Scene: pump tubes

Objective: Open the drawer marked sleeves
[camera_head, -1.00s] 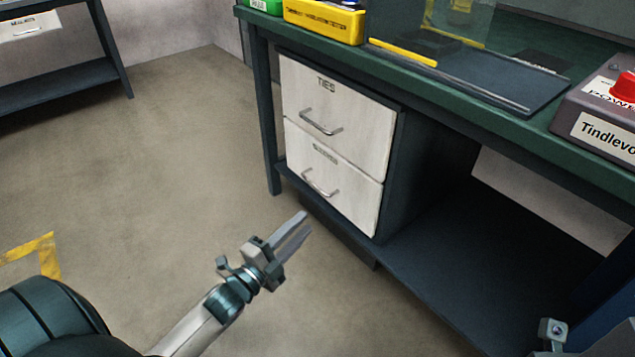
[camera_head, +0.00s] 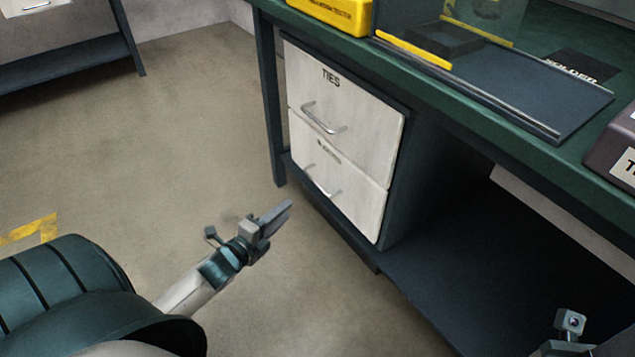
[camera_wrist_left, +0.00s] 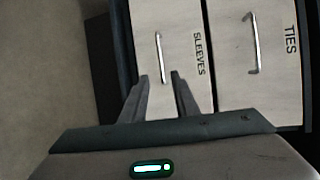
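The drawer marked sleeves (camera_head: 347,206) is the lower of two pale drawers under the green bench, and it is shut. Its label reads clearly in the left wrist view, where the sleeves drawer (camera_wrist_left: 183,80) has a thin metal handle (camera_wrist_left: 158,57). In the head view the handle (camera_head: 321,184) is a bent bar. My left gripper (camera_head: 285,208) is in front of and left of the drawer, apart from it. In the left wrist view its two fingers (camera_wrist_left: 160,82) stand apart with nothing between them, pointing toward the handle. My right gripper's fingers are not visible.
The drawer marked ties (camera_head: 344,105) is shut just above. The green bench top (camera_head: 420,92) overhangs both drawers, and a dark lower shelf (camera_head: 470,270) lies to the right. Part of my right arm (camera_head: 570,330) shows at the lower right. The floor left of the drawers is clear.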

